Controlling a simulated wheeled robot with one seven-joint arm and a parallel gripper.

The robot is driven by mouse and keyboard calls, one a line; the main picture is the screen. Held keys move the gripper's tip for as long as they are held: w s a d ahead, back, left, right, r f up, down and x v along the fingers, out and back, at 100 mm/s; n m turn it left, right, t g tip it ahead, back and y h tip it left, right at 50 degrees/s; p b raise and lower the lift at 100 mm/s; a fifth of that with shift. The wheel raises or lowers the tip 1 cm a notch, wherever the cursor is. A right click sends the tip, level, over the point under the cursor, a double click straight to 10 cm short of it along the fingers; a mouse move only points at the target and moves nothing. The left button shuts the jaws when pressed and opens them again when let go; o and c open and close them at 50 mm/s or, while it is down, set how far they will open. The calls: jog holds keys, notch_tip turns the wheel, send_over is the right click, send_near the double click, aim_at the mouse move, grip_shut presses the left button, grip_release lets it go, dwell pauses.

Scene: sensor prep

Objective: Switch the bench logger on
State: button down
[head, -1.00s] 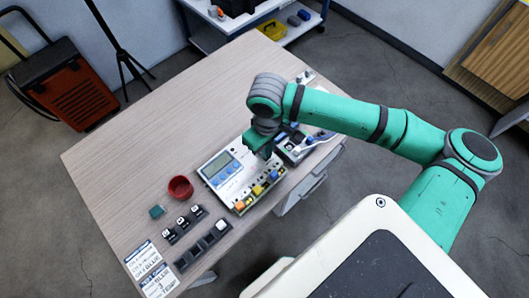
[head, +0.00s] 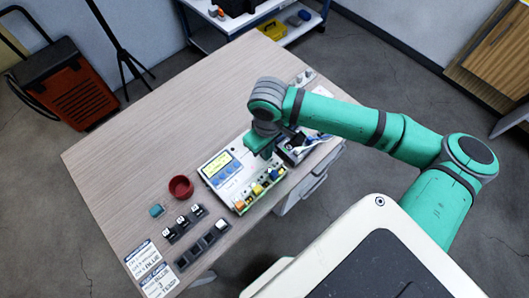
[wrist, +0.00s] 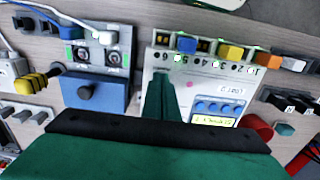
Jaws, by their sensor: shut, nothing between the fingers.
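The bench logger (head: 211,161) is a white box on the table, with a display and a row of blue buttons. Its display (wrist: 213,121) is lit yellow with dark text in the wrist view. Blue, yellow and orange plugs sit in numbered ports along one edge, with small green lights by them. My gripper (wrist: 163,78) is shut and empty, its fingertips over the logger's face beside the port numbers; I cannot tell whether they touch it. In the head view my gripper (head: 263,152) hides the logger's right end, and I cannot make out a power switch.
A blue box with a knob (wrist: 96,95) and a grey panel with two round sockets (wrist: 100,45) stand beside the logger, with cables near. A red cup (head: 181,188), a teal block (head: 156,210), black holders and printed cards (head: 142,258) lie to the left. The table's far left is clear.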

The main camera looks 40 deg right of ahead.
jog(key=shift+w+r, duration=0.25)
jog(key=shift+r, duration=1.2)
jog(key=shift+s+d+r, duration=0.15)
jog(key=shift+s+r, duration=0.05)
jog(key=shift+r, duration=0.4)
jog(key=shift+w+a+r, duration=0.1)
jog(key=shift+a+r, duration=0.1)
jog(key=shift+r, duration=1.25)
